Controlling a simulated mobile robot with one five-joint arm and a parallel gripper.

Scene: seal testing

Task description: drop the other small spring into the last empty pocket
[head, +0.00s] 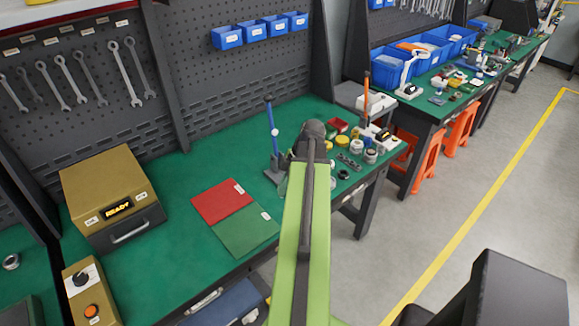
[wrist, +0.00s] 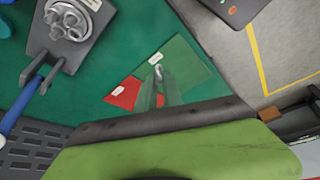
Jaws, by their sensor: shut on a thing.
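My gripper (wrist: 160,80) shows in the wrist view with its two fingers close together, shut on a small silvery thing (wrist: 158,70), which I take to be the small spring. It is held above the green mat. A grey plate (wrist: 75,50) at the upper left of the wrist view bears a round metal holder (wrist: 68,18) with several round hollows or parts; I cannot tell which pocket is empty. The gripper is well to the right of this holder, apart from it. In the head view my arm hides the gripper and the holder.
A press with a blue lever (head: 272,130) stands beside my arm. Red (head: 220,201) and green (head: 246,232) mats lie on the bench. A brass-coloured box marked READY (head: 112,195) stands left. Jars and small parts (head: 369,156) crowd the right end. Bench between box and mats is clear.

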